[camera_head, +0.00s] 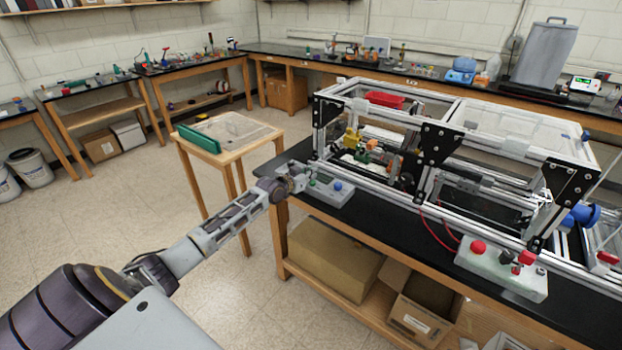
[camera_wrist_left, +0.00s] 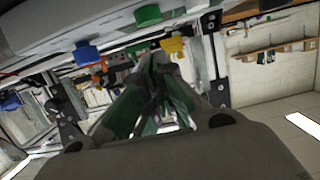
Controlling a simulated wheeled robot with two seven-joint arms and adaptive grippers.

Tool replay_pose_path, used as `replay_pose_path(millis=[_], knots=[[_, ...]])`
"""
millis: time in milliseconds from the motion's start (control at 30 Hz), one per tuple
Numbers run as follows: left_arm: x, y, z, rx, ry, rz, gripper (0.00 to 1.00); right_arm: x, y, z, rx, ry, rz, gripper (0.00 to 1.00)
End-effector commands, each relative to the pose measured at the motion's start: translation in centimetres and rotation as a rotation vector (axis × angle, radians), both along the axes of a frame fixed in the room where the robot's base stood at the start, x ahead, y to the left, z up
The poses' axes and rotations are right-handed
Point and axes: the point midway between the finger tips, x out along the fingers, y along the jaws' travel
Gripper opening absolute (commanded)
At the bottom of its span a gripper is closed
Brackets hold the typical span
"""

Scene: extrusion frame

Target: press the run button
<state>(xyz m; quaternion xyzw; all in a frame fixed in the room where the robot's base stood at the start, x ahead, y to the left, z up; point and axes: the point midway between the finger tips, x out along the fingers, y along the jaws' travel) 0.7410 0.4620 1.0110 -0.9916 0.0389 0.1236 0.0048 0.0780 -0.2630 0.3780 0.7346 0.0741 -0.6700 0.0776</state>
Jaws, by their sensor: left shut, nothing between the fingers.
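A grey control box (camera_head: 327,196) sits on the black bench top at the front left of the extrusion frame. It carries a blue button (camera_head: 338,186) and a small green button (camera_head: 313,183). In the left wrist view the blue button (camera_wrist_left: 87,52) and the green button (camera_wrist_left: 147,15) stick out of the pale box (camera_wrist_left: 60,30). No label is readable, so I cannot tell which is the run button. My left gripper (camera_head: 300,178) is shut and empty at the box's left end, close to the green button. Its fingertips (camera_wrist_left: 160,60) appear apart from both buttons. My right gripper is out of view.
The extrusion frame (camera_head: 385,195) stands right behind the box. A second box (camera_head: 500,272) with red knobs is at the right. A small wooden table (camera_head: 228,160) with a green object stands to the left. Open floor lies at the lower left.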

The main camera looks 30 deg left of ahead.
Motion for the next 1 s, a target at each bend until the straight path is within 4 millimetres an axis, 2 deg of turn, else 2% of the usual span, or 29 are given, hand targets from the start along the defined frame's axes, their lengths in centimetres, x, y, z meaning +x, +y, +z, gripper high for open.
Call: replay_pose_path(millis=[300, 767, 1000], knots=[[0.0, 0.0, -2.2, 0.000, -0.002, 0.000, 0.00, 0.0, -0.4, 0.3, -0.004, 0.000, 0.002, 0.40], [0.0, 0.0, -2.5, 0.000, -0.003, 0.000, 0.00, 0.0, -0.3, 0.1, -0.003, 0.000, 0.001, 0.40], [0.0, 0.0, -3.6, 0.000, -0.002, 0.001, 0.00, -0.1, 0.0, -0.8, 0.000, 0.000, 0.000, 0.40]])
